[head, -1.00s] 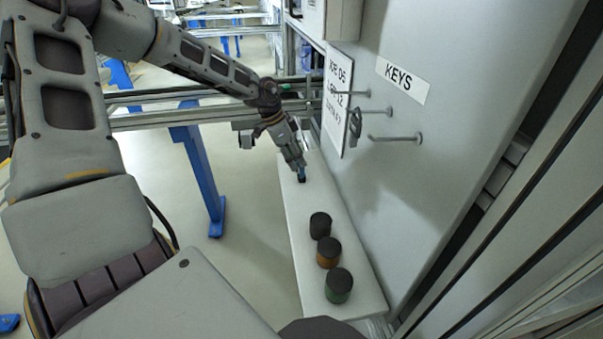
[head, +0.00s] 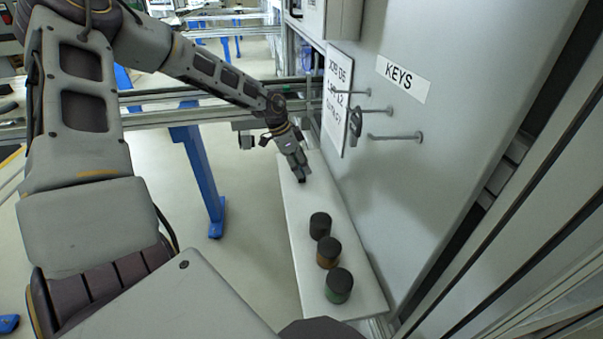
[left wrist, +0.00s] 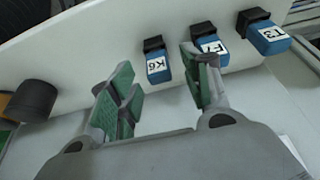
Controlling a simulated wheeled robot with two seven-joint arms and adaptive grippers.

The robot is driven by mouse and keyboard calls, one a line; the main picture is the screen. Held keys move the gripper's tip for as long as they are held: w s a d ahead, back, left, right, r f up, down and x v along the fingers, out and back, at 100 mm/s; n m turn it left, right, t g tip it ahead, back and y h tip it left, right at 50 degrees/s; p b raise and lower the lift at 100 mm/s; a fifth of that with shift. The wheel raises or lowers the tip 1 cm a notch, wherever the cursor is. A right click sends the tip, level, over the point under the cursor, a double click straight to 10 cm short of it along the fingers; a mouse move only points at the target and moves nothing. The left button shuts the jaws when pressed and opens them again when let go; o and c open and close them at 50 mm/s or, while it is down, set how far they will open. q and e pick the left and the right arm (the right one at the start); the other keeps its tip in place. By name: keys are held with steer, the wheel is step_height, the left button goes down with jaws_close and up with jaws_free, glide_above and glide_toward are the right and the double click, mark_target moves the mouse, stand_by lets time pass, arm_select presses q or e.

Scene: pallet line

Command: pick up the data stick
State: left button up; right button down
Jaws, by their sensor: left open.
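Three blue data sticks with black caps show in the left wrist view: one labelled K6 (left wrist: 158,66), one with a partly hidden label beginning with F (left wrist: 210,45), and one labelled T3 (left wrist: 268,38). They are on the white shelf (head: 307,228). My left gripper (left wrist: 157,78) is open with green pads. K6 appears between its fingers, and the right finger partly covers the F stick. I cannot tell whether a pad touches either. In the head view my left gripper (head: 301,176) is over the far end of the shelf and hides the sticks. My right gripper is not seen.
Several hooks (head: 395,137) stick out of the grey panel (head: 455,150) beside the shelf, under a KEYS label (head: 403,79). Three black-topped round pots stand on the near shelf: grey (head: 320,226), orange (head: 328,253) and green (head: 338,286). Bare shelf lies between pots and gripper.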

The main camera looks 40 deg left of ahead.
arm_select(q)
steer(key=shift+w+d+f, duration=0.15)
steer(key=shift+w+f, duration=0.05)
steer(key=shift+f, duration=0.45)
steer(key=shift+r, duration=0.1)
steer(key=c, duration=0.9)
